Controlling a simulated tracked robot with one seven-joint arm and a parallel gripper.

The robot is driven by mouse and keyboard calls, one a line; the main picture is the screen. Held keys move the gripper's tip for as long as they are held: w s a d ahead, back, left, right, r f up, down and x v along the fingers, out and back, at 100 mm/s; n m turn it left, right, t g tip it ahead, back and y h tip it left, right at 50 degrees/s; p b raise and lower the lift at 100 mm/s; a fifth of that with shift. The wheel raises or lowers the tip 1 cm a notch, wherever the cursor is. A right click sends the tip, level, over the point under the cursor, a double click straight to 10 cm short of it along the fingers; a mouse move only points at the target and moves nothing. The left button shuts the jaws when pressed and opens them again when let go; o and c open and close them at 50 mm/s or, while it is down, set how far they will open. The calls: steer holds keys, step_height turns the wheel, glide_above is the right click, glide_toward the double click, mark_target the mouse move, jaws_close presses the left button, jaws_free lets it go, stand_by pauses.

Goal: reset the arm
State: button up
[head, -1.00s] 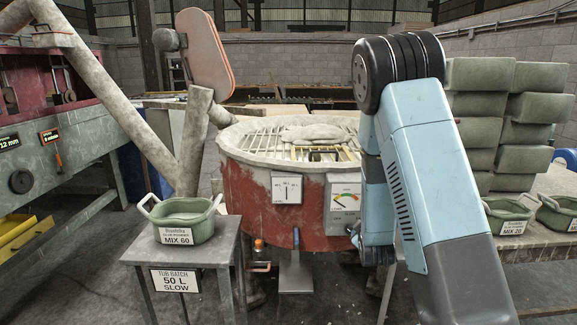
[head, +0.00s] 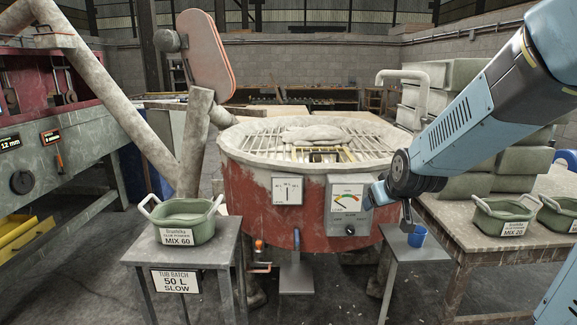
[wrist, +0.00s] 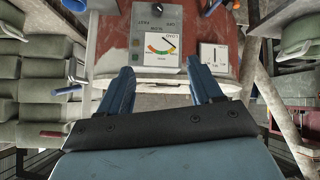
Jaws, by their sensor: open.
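My arm reaches in from the right edge in the head view, bending at a black joint before the round red mixing tub (head: 250,195). My gripper (head: 377,194) is partly hidden behind that joint, close to the tub's grey gauge panel (head: 347,205). In the wrist view my gripper (wrist: 162,82) shows two blue fingers spread wide apart with nothing held between them. The gauge panel (wrist: 158,50) shows upside down beyond the fingers. I cannot tell the exact gap between fingertips and panel.
A small stand on the right bears a blue cup (head: 417,237), below my arm. Green tubs (head: 500,216) and stacked grey-green blocks (head: 465,188) are on the right table. A MIX 60 tub (head: 182,222) sits on the left stand. Open floor shows at front.

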steer(key=s+r+m+g, duration=0.1)
steer(key=s+r, duration=0.3)
steer(key=s, duration=0.7)
steer(key=s+r+m+g, duration=0.2)
steer(key=s+r, duration=0.2)
steer(key=s, duration=0.8)
steer(key=shift+s+g, duration=0.2)
steer(key=shift+g, duration=0.1)
steer(key=shift+a+r, duration=0.1)
